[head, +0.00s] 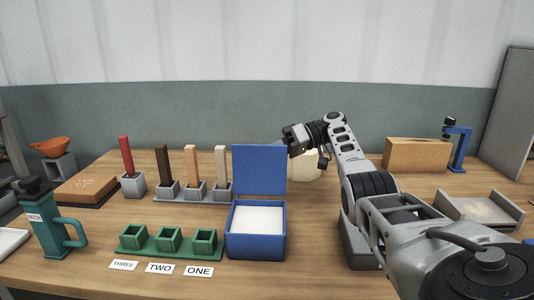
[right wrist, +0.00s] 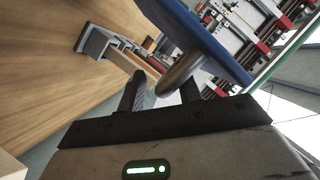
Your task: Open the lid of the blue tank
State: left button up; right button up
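The blue tank (head: 255,246) stands on the table at the middle front, with white contents showing inside. Its blue lid (head: 259,169) stands upright at the tank's back edge, so the tank is open. In the right wrist view the lid (right wrist: 207,38) is tilted, with a grey rod-like handle (right wrist: 183,72) sticking out toward my gripper. My left gripper is not in view.
Green sockets (head: 168,242) with number cards sit left of the tank. Several upright sticks in grey holders (head: 193,190) stand behind them. A teal jug (head: 52,225) is at left. My right arm reaches over the right side, near a grey tray (head: 478,210).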

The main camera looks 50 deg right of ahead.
jog(key=shift+r, duration=0.6)
jog(key=s+a+r, duration=0.1)
jog(key=r, duration=0.1)
jog(key=s+a+r, duration=0.1)
jog(key=r, duration=0.2)
jog(key=s+a+r+b, duration=0.1)
jog(key=r, duration=0.1)
jog(key=shift+s+a+r, duration=0.25)
jog(key=shift+s+r, duration=0.05)
pick_arm(q)
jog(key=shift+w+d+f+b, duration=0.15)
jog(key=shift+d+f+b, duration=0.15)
jog(key=shift+b, duration=0.6)
pick_arm(e)
jog(key=s+a+r, duration=0.4)
jog(key=s+a, duration=0.2)
jog(key=shift+s+a+r, duration=0.15)
jog(key=shift+s, duration=0.1)
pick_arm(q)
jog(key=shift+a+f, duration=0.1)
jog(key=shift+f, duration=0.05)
